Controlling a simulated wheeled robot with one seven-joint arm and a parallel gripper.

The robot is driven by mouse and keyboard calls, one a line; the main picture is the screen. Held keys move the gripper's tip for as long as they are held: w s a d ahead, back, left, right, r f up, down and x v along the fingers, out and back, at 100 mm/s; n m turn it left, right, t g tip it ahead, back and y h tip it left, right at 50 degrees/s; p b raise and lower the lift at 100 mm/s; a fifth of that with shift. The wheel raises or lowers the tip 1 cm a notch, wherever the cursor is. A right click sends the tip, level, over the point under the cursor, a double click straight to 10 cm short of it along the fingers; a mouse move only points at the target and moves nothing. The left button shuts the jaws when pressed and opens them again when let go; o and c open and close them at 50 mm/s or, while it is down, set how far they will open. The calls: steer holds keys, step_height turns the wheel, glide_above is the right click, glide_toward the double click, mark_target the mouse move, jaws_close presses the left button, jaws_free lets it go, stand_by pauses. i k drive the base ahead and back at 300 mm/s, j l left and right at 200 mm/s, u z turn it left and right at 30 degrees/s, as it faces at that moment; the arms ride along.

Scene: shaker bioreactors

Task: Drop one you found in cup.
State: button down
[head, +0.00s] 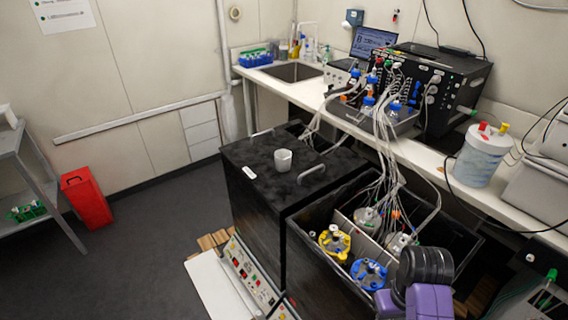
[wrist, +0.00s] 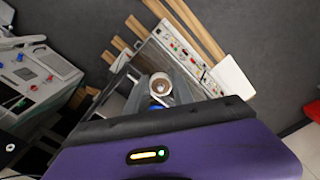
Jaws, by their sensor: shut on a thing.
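A white cup (head: 283,160) stands upright on the black lid of the closed shaker box at the centre of the head view. My gripper (wrist: 161,92) shows in the wrist view, its grey fingers shut on a small round thing (wrist: 161,84). This thing has a brown top with a pale rim and a pale spot in the middle; a bit of blue shows below it. I cannot tell exactly what it is. In the head view only my purple and black arm shows at lower right, with the fingers hidden. The cup is to the left of my arm, apart from it.
The open shaker box (head: 317,262) beside the lid holds several bottles, including a yellow-capped one (head: 334,242) and a blue-capped one (head: 369,273), with many tubes rising from them. A handle (head: 311,172) stands on the lid near the cup.

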mark_target(286, 169)
steer(key=i+j+z, duration=0.1)
steer(key=j, duration=0.45)
steer(key=i+j+z, duration=0.1)
steer(key=j, duration=0.45)
steer(key=i+j+z, duration=0.1)
steer(key=j, duration=0.45)
steer(key=i+j+z, duration=0.1)
steer(key=j, duration=0.5)
steer(key=i+j, duration=0.15)
steer(key=j, duration=0.2)
steer(key=i+j+z, duration=0.1)
steer(key=j, duration=0.25)
steer(key=i+j+z, duration=0.1)
steer(key=i+j, duration=0.15)
steer(key=j, duration=0.15)
steer(key=i+j, duration=0.15)
steer(key=j, duration=0.2)
steer(key=i+j+z, duration=0.1)
steer(key=j, duration=0.3)
steer(key=i, duration=0.05)
